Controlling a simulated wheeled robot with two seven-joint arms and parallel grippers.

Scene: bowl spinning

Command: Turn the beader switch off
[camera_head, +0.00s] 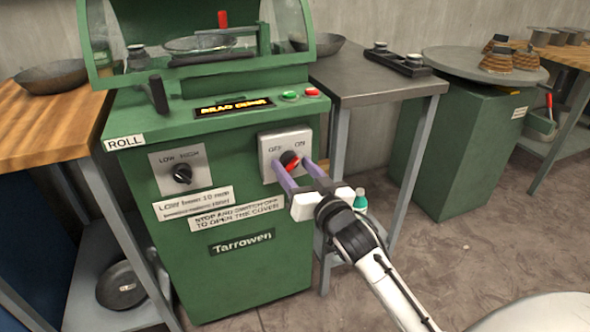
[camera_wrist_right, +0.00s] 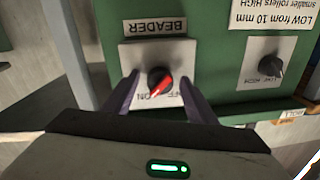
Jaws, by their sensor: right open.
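The beader switch is a black and red rotary knob (camera_head: 290,159) on a light square plate (camera_head: 267,151) marked OFF and ON, on the front of a green machine (camera_head: 240,268). In the right wrist view, which is upside down, the knob (camera_wrist_right: 159,82) has its red bar slanting toward the ON side. My right gripper (camera_head: 291,172) is open, with its purple fingers on either side of the knob. Whether they touch it I cannot tell. The fingertips also flank it in the wrist view (camera_wrist_right: 157,90). My left gripper is out of view.
A LOW/HIGH knob (camera_head: 182,174) sits left on the same panel. Green and red buttons (camera_head: 300,94) are above the switch. A clear-sided cover with green frame (camera_head: 196,10) tops the machine. A grey side table (camera_head: 372,84) stands close on the right.

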